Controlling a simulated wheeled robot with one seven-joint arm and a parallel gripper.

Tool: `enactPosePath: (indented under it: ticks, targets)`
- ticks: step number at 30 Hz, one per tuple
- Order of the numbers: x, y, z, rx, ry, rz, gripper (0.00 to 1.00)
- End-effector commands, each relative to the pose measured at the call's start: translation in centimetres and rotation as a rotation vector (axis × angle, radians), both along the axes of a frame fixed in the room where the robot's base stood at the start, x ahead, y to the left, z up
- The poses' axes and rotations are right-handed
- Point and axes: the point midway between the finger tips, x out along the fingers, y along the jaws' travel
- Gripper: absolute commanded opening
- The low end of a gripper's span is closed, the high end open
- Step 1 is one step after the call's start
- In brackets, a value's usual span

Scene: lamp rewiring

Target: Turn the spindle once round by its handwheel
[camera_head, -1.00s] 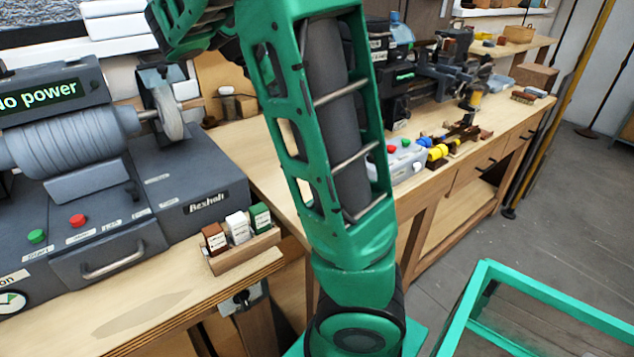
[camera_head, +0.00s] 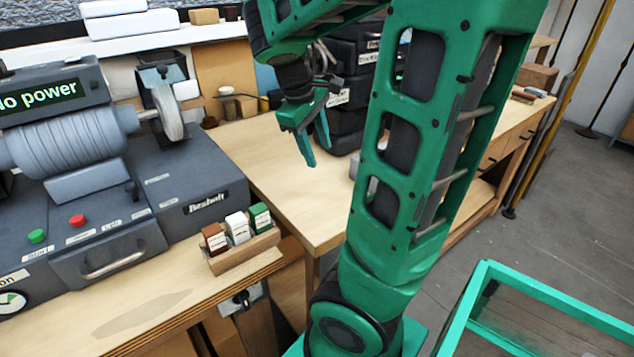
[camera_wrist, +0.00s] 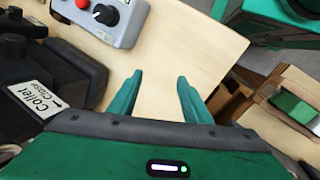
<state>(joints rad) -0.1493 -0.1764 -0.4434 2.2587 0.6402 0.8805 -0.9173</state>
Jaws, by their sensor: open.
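The grey lathe-like machine with a "No power" display stands at the left in the head view. Its ribbed spindle body (camera_head: 75,140) lies level, and a pale handwheel (camera_head: 168,112) sits on a short shaft at its right end. My gripper (camera_head: 312,150) is open and empty above the wooden bench, to the right of the handwheel and apart from it. In the wrist view my gripper's two green fingers (camera_wrist: 155,97) are spread over bare bench top. The handwheel does not show in the wrist view.
A small rack (camera_head: 245,250) of labelled blocks stands by the machine's right front. Black stacked cases (camera_head: 350,100) stand behind my gripper. A grey control box (camera_wrist: 105,18) with a red button and black knob is near my fingers. The bench between machine and gripper is largely clear.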

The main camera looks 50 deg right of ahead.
Motion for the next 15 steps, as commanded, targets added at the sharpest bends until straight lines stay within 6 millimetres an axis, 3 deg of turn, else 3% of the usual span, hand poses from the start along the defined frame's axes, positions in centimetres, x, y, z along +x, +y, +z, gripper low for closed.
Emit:
enactPosePath:
  ticks: [15]
  targets:
    - [-5.9, 5.8, -2.2, 0.172, -0.107, -0.311, 0.44]
